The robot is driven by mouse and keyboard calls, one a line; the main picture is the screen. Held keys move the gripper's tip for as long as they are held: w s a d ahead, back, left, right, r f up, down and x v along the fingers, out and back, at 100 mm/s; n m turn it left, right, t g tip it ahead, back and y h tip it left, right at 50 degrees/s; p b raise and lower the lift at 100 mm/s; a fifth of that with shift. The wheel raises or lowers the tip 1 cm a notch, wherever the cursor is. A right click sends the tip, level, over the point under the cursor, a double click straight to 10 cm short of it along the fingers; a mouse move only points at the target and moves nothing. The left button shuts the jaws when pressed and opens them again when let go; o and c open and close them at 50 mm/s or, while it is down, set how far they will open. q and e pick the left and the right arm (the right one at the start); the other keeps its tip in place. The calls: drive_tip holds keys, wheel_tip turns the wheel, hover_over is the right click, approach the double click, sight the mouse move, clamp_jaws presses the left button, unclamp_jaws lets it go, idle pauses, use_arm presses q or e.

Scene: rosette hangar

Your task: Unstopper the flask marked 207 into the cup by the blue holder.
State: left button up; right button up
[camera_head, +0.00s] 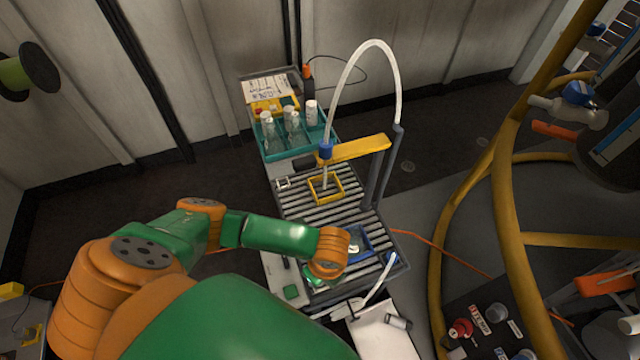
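Three clear flasks with white stoppers stand in a teal tray (284,152) at the back: a left one (268,132), a middle one (291,122) and a right one (311,112). Their marks are too small to read, so I cannot tell which is 207. A blue holder (362,242) sits on the slatted rack, partly hidden by my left wrist, with something small and pale in it. I cannot make out the cup for certain. My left arm reaches in from the left, its orange wrist over the rack beside the blue holder; the fingers are hidden. My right gripper is not in view.
A yellow arm on a grey post (378,170) carries a white hose (362,50) down to a yellow square frame (340,181) on the rack (300,207). A white sheet (385,335) lies in front. Yellow pipes (507,190) stand at right.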

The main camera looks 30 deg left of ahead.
use_arm(q)
drive_tip(key=shift+f, duration=0.4)
drive_tip(key=o, duration=1.6)
drive_tip(key=shift+c, duration=0.2)
wheel_tip(320, 180, up, 6)
drive_tip(key=p, duration=0.6)
drive_tip(key=shift+r, duration=0.15)
